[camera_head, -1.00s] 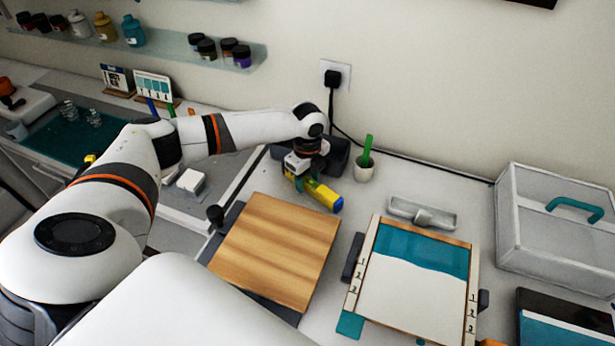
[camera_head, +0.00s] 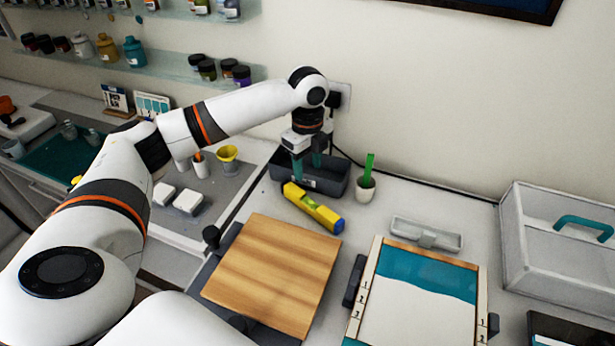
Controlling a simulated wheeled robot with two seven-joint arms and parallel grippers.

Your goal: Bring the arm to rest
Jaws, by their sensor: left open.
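My left arm reaches in from the left across the workbench. My left gripper (camera_head: 307,166) points down over the dark grey bin (camera_head: 331,187) near the wall, with its two teal fingers apart and nothing between them. The yellow spirit level (camera_head: 313,208) lies in front of the bin, just below and apart from the fingers. My right gripper is not in view.
A wooden board (camera_head: 273,272) lies in front of the level. A white cup (camera_head: 366,189) stands beside the bin.

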